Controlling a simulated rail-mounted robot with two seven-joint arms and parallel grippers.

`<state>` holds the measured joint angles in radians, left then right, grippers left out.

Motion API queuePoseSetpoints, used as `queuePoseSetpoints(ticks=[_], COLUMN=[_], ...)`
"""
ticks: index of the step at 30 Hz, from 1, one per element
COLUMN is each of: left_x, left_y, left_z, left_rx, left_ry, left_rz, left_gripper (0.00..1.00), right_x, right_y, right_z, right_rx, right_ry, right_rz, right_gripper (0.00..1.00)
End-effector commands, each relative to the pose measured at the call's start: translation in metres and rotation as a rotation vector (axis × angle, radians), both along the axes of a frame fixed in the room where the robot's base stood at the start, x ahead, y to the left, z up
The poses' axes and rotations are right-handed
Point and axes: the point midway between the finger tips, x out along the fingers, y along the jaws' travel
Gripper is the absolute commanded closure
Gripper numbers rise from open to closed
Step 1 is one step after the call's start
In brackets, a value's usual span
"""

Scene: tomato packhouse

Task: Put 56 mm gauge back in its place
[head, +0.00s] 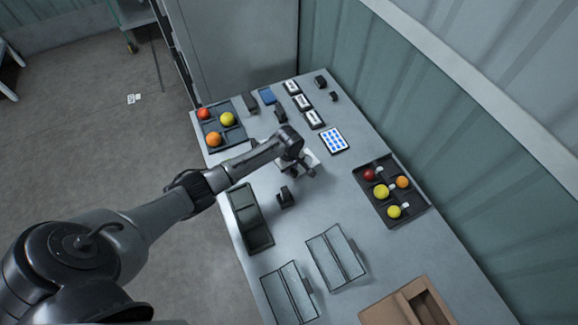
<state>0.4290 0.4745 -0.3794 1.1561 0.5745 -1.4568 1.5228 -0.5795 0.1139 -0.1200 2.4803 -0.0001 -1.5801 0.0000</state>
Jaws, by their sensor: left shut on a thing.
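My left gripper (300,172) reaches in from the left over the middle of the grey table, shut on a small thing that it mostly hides. I cannot tell whether this is the 56 mm gauge. A pale plate (313,160) shows partly behind the gripper. Three dark blocks with white labels (291,87), (302,102), (313,119) stand in a row at the back; the labels are too small to read. Small dark pieces (250,101), (281,114), (320,82), (333,97), (285,198) stand about the table. My right gripper is not in view.
A tray with tomatoes (222,138) stands at the back left, another (410,213) at the right. A dark green tray (250,218), two clear containers (289,292), (336,256) and a cardboard box (385,312) stand nearer. A blue-dotted card (334,140) lies behind the gripper.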

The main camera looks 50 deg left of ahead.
Motion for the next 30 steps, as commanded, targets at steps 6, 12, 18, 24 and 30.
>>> queuePoseSetpoints(ticks=[6, 12, 18, 24, 30], left_x=[0.0001, 0.0000, 0.0000, 0.0001, 0.0001], left_y=[-0.0001, -0.0002, -0.0003, -0.0007, -0.0003], left_z=[0.0001, -0.0011, -0.0044, -0.0080, -0.0077], left_rx=[0.000, 0.000, -0.001, -0.001, -0.001], left_ry=[0.000, 0.000, 0.001, 0.000, 0.000], left_rz=[0.000, 0.000, 0.000, -0.001, -0.001], left_gripper=[1.00, 1.00, 1.00, 1.00, 0.60], right_x=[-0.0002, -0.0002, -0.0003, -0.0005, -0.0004], right_y=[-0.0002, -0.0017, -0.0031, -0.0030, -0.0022], right_z=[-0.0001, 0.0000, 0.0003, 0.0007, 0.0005], right_rx=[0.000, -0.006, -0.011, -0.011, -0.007], right_ry=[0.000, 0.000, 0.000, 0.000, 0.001], right_rz=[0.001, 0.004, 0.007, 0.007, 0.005], right_gripper=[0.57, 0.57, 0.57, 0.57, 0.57])
